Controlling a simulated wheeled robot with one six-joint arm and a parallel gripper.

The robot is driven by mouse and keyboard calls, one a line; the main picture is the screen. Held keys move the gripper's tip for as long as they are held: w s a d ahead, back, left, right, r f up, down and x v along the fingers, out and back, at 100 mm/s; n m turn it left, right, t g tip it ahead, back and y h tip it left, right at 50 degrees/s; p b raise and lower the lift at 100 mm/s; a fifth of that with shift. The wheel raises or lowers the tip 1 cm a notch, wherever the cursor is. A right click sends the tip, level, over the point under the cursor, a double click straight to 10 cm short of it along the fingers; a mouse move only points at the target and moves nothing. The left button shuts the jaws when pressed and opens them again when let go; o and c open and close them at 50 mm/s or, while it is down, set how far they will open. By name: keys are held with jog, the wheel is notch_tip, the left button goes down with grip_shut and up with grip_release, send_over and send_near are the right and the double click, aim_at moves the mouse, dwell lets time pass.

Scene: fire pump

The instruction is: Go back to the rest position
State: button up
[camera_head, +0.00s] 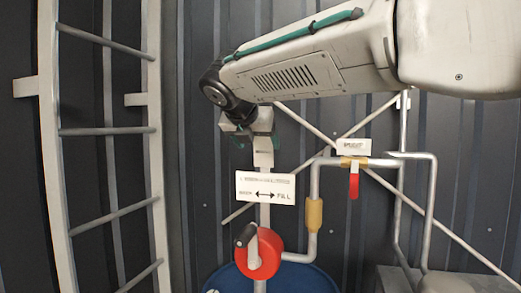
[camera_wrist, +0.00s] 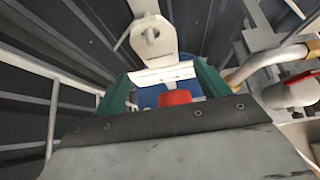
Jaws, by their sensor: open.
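My gripper (camera_head: 245,138) hangs under the end of my arm in the head view, partly hidden by the wrist and a pale post top. In the wrist view its two green fingers (camera_wrist: 163,74) stand apart with nothing held between them. A red round valve (camera_head: 262,254) with a black-ended handle (camera_head: 246,236) sits well below my gripper, apart from it. A white sign (camera_head: 266,188) with a double arrow and "FILL" is between them. The red valve (camera_wrist: 175,97) and the sign (camera_wrist: 162,74) also show beyond the fingers in the wrist view.
A blue barrel (camera_head: 305,282) stands at the bottom. Grey pipes (camera_head: 314,182) with a red lever (camera_head: 354,186) and a small label (camera_head: 354,147) run at the right. A ladder (camera_head: 155,170) stands at the left. A dark ribbed wall is behind.

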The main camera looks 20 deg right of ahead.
jog(key=s+d+f+m+g+y, duration=0.2)
jog(key=s+f+m+g+y, duration=0.1)
jog(key=s+f+m, duration=1.1)
jog(key=s+d+f+m+g+y, duration=0.3)
jog(key=s+f+m, duration=1.1)
jog(key=s, duration=0.7)
jog(key=shift+s+m+g, duration=0.15)
jog(key=shift+m+g, duration=0.25)
jog(key=shift+g, duration=0.3)
jog(key=shift+d, duration=0.1)
